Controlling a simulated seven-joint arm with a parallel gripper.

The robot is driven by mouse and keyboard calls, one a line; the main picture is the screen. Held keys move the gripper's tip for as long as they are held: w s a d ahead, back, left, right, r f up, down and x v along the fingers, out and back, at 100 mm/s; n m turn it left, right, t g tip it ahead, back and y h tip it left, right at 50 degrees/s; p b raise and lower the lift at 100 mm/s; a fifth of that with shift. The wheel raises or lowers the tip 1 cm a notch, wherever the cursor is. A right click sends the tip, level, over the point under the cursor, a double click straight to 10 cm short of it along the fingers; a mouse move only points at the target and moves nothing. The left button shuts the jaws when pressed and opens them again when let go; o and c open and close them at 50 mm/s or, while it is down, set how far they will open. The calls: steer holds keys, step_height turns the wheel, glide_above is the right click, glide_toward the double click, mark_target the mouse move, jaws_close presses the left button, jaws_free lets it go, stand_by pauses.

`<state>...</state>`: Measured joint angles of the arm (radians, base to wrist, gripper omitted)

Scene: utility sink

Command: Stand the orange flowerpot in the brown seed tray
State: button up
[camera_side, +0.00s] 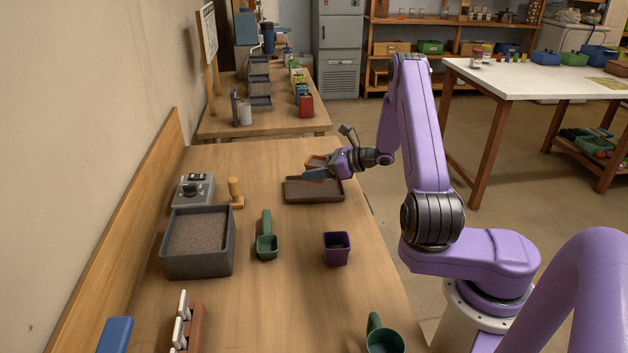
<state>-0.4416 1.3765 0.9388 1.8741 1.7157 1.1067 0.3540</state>
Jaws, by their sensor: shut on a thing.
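The brown seed tray (301,196) lies flat on the wooden bench, near its far right edge. My gripper (317,173) is over the back part of the tray, reaching in from the right. It is shut on the orange flowerpot (313,161), which shows as a small orange patch just behind the fingers. The fingers hide most of the pot. I cannot tell whether the pot's base touches the tray.
A purple square pot (337,249), a green scoop (267,243) and a grey bin of soil (168,258) stand nearer on the bench. A grey control box (194,190) and a wooden tamper (236,193) are to the left. Bench around the tray is clear.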

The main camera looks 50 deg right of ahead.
mark_target(314, 190)
steer(key=shift+w+d+f, duration=0.15)
steer(key=shift+w+f, duration=0.4)
steer(key=shift+f, duration=0.2)
steer(key=shift+d+f, duration=0.1)
steer(key=shift+f, duration=1.45)
steer(key=shift+f, duration=0.1)
steer(key=o, duration=0.7)
steer(key=shift+o, duration=0.2)
